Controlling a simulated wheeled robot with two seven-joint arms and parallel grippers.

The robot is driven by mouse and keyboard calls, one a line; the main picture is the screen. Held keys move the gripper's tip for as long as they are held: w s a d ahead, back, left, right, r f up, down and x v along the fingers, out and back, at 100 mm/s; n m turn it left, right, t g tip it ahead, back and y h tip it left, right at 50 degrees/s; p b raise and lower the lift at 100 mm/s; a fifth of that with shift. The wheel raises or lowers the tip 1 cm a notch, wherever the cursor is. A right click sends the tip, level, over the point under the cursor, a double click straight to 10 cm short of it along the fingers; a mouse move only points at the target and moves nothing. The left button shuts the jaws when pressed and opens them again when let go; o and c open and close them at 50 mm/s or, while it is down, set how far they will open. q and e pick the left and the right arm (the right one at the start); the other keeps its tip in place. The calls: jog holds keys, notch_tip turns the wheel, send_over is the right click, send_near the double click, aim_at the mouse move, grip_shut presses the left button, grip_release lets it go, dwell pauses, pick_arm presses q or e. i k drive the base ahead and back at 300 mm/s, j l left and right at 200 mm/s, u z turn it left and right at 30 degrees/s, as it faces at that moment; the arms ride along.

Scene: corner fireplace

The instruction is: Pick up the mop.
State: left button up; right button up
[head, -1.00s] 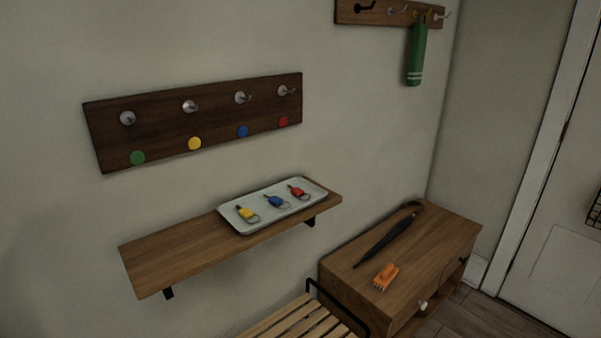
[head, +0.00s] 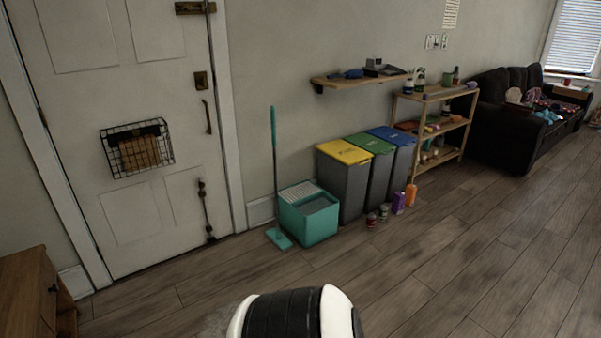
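The mop (head: 274,165) stands upright in the head view, left of centre, with a thin teal handle and a flat teal head (head: 279,238) on the floor. It stands at the left side of a teal bucket (head: 310,220), near the wall beside the door. Part of my own body shows at the bottom centre, black and white. Neither of my grippers is visible.
Bins with yellow (head: 344,152), green (head: 371,145) and blue lids (head: 393,136) stand right of the bucket. Several bottles and cans (head: 384,212) sit before them. A white door (head: 130,120) is at left, a wooden cabinet (head: 30,295) lower left. The floor ahead is clear.

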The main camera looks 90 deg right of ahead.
aim_at(274, 235)
jog(key=z, duration=2.65)
jog(key=i+j, duration=0.2)
jog(key=i, duration=0.2)
jog(key=i+j, duration=0.2)
jog(key=i, duration=0.15)
